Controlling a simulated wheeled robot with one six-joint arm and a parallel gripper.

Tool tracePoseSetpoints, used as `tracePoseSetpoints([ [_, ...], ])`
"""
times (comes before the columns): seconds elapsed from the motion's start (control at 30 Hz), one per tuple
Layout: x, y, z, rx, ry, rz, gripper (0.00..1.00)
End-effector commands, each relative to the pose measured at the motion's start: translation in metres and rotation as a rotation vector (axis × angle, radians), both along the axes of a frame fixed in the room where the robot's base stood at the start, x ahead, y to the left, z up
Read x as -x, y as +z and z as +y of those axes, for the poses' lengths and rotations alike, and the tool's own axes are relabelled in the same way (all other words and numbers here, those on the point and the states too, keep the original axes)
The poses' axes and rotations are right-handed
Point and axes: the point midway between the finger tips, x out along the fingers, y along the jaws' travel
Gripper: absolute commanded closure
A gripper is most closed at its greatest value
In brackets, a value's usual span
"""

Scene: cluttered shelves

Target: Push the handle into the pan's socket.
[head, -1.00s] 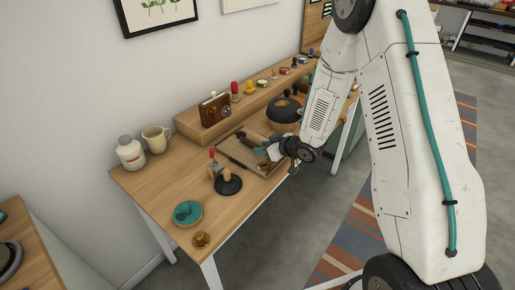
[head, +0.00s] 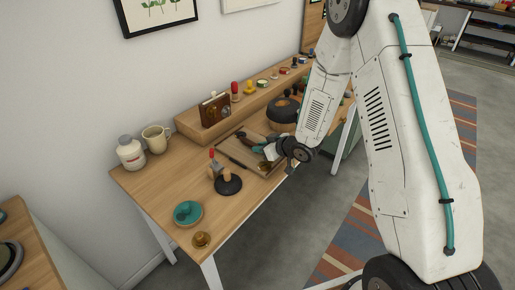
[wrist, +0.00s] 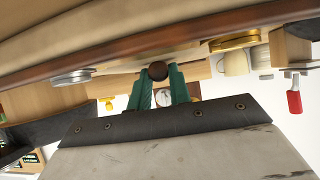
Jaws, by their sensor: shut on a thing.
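My gripper (head: 262,148) is low over the wooden tray (head: 233,168) on the bench. In the wrist view its green fingers (wrist: 160,85) are shut on a dark brown round-ended piece, which I take for the handle (wrist: 158,71). Most of the handle is hidden. A dark round vessel (head: 284,109), perhaps the pan, stands behind the gripper near the raised ledge. I cannot make out its socket, nor whether the handle touches it.
A teal dish (head: 187,212) and a small brown cup (head: 201,240) are at the front. A jar (head: 131,153) and a mug (head: 156,138) stand by the wall.

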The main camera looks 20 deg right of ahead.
Motion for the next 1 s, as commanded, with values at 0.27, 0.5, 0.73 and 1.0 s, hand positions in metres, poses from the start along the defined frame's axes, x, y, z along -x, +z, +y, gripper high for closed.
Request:
tracePoseSetpoints([
  [0.27,0.000,0.000,0.000,0.000,0.000,0.001,1.00],
  [0.5,0.001,0.000,-0.001,0.000,0.000,0.001,1.00],
  [0.73,0.008,0.000,-0.005,0.000,-0.001,0.001,1.00],
  [1.0,0.019,0.000,-0.013,0.001,-0.001,0.002,1.00],
])
